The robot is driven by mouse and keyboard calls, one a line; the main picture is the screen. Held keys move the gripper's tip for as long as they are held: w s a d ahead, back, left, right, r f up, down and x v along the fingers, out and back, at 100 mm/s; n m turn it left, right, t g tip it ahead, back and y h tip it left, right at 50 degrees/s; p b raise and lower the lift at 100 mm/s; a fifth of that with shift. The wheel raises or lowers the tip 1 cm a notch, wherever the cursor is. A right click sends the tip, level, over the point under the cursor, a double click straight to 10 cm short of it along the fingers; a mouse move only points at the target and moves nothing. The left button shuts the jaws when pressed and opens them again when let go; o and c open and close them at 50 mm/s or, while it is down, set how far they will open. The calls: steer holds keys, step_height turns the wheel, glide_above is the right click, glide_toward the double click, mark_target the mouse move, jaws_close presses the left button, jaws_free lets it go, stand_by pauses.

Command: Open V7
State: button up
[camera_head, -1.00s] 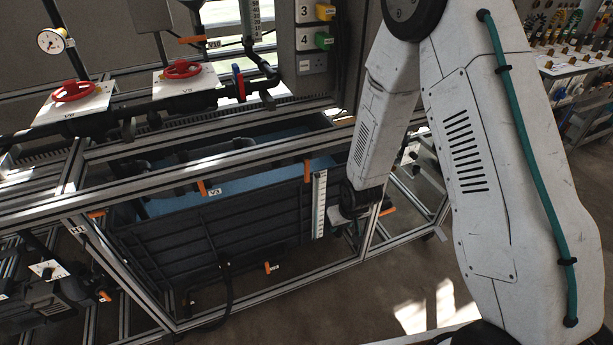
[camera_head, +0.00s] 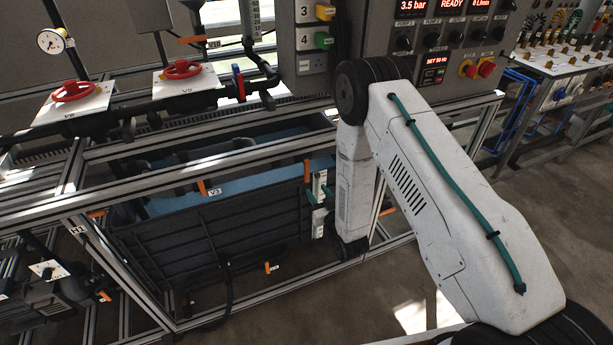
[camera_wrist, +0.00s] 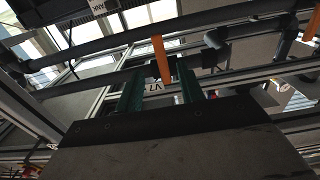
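The V7 label (camera_wrist: 154,87) shows upside down in the wrist view, between my fingers. An orange lever handle (camera_wrist: 160,58) stands just beside it, nearly upright in that picture, its lower end between the fingertips. My gripper (camera_wrist: 161,74) has two teal fingers apart, with a gap on each side of the handle; it is open and empty. In the head view my gripper (camera_head: 325,190) is low at the right end of the dark tank, partly hidden by my arm. An orange handle (camera_head: 307,171) shows close to it; its label cannot be read there.
Metal frame rails (camera_head: 230,160) cross above the dark ribbed tank (camera_head: 215,240). Another orange handle (camera_head: 202,188) carries the V3 label (camera_head: 215,192). Dark pipes (camera_wrist: 230,20) run close around the gripper in the wrist view. A control panel (camera_head: 440,45) stands above my arm.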

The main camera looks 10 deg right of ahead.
mark_target(307, 177)
steer(key=shift+x, duration=4.55)
jaws_close()
